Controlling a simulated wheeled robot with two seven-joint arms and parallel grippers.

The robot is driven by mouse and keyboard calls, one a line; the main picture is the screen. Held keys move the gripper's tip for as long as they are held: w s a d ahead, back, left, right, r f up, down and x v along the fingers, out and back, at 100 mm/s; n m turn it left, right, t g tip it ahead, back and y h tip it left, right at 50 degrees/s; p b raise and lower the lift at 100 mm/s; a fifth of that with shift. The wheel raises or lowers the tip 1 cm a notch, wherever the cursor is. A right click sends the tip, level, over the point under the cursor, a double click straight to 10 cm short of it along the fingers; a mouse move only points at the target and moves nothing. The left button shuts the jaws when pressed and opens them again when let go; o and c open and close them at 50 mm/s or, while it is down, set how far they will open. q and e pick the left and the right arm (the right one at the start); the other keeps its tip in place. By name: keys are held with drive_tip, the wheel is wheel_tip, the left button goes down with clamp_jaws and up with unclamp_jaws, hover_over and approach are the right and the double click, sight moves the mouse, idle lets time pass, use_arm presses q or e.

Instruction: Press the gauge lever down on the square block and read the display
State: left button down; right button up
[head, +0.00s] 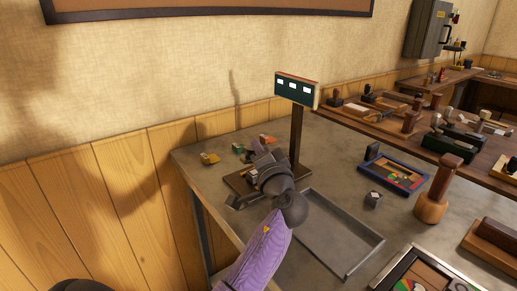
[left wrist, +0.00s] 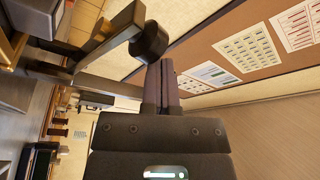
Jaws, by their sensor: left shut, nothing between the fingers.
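The gauge's display (head: 297,90) is a dark green panel on a dark post with white windows; no reading can be made out. Its wooden base (head: 238,184) stands near the table's left edge. My left gripper (head: 262,158) is over this base and hides much of it. In the left wrist view its fingers (left wrist: 161,84) are shut and empty, close to a black round knob (left wrist: 149,42) on a bar, which looks like the lever; contact cannot be told. A small block (head: 252,174) shows on the base beside the gripper. My right gripper is not in view.
An empty grey tray (head: 376,242) lies right of my left arm. Small coloured pieces (head: 209,158) lie behind the base.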

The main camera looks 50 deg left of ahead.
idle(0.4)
use_arm(q)
drive_tip(key=shift+d, duration=0.2)
drive_tip(key=p+v, duration=0.1)
drive_tip(key=v, duration=0.8)
drive_tip(key=shift+s+d, duration=0.15)
drive_tip(key=shift+d, duration=0.1)
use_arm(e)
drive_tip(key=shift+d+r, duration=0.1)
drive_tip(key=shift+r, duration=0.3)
